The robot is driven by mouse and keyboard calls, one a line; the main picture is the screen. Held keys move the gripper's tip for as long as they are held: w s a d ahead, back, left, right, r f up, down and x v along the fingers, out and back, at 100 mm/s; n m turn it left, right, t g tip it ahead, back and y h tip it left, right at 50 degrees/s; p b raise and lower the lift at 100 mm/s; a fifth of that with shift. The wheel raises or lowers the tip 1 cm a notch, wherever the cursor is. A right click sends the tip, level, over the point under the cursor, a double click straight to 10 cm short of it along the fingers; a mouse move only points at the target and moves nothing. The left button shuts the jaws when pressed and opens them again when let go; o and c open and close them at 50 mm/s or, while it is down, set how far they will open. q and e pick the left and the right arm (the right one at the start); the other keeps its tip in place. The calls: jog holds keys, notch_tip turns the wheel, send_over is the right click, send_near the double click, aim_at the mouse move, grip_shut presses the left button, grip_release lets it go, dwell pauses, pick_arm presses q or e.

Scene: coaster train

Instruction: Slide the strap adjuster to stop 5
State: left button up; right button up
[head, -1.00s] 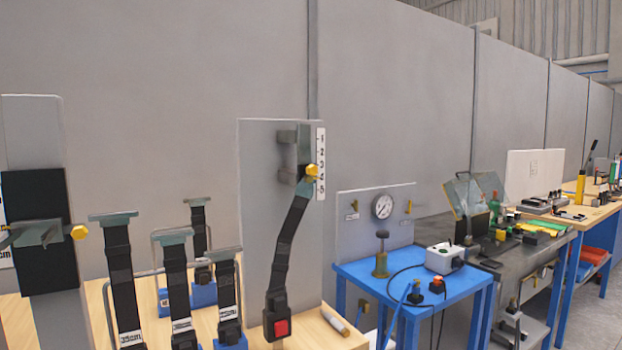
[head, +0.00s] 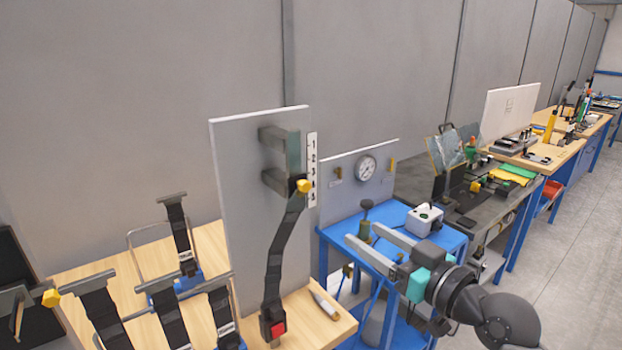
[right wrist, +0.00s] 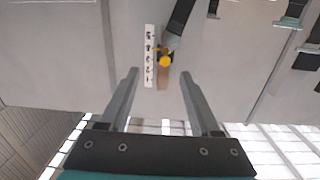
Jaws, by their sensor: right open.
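The strap adjuster shows by its yellow knob (head: 304,186), at the lower end of a dark bracket (head: 280,158) on an upright grey board (head: 232,190). The knob is beside the lower part of the white number scale (head: 312,150), near 3 to 4; the exact stop is unclear. A black strap (head: 275,260) runs down to a buckle with a red button (head: 278,328). My right gripper (head: 366,235) is open and empty, right of the board and lower than the knob. In the right wrist view the knob (right wrist: 165,61) appears beyond and between the open fingers, apart from them.
Several other straps on stands (head: 100,300) are left of the board on the wooden bench (head: 90,268). A marker-like tool (head: 326,305) lies at the board's foot. A blue table (head: 335,238) with a gauge panel (head: 345,165) stands behind my right gripper.

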notch_tip(320, 180, up, 3)
jog(key=p, duration=0.3)
send_near(307, 188)
jog(key=shift+n+y, duration=0.4)
jog(key=x, duration=0.6)
jog(key=shift+w+f, duration=0.1)
jog(key=shift+w, duration=0.2)
jog(key=shift+x, duration=0.95)
